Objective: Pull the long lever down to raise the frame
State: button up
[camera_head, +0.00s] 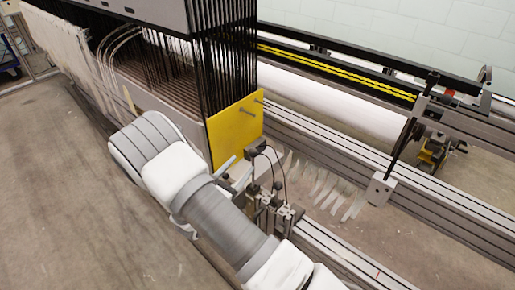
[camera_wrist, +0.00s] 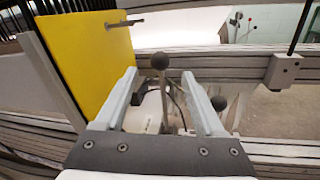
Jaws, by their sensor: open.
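The long lever (camera_wrist: 163,95) has a dark ball knob and a thin grey stem. In the wrist view it stands upright between the fingers of my gripper (camera_wrist: 159,75). The gripper is open, with a gap on both sides of the lever; I cannot tell whether either finger touches it. In the head view the gripper (camera_head: 234,176) is beside the yellow plate, and the lever is mostly hidden. A second dark knob (camera_wrist: 218,103) sits lower, right of the right finger. The frame's black vertical bars (camera_head: 228,65) rise behind the yellow plate (camera_head: 237,128).
A small lever block (camera_head: 270,212) with cables stands on the metal rail right of my gripper. A white box on a black rod (camera_head: 381,188) stands farther right. A white roller (camera_head: 335,98) lies behind. Concrete floor (camera_head: 60,190) is clear at left.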

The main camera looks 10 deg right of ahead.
jog(key=b+x, duration=0.1)
jog(key=x, duration=1)
jog(key=shift+d, duration=0.1)
grip_shut()
dwell(1.0)
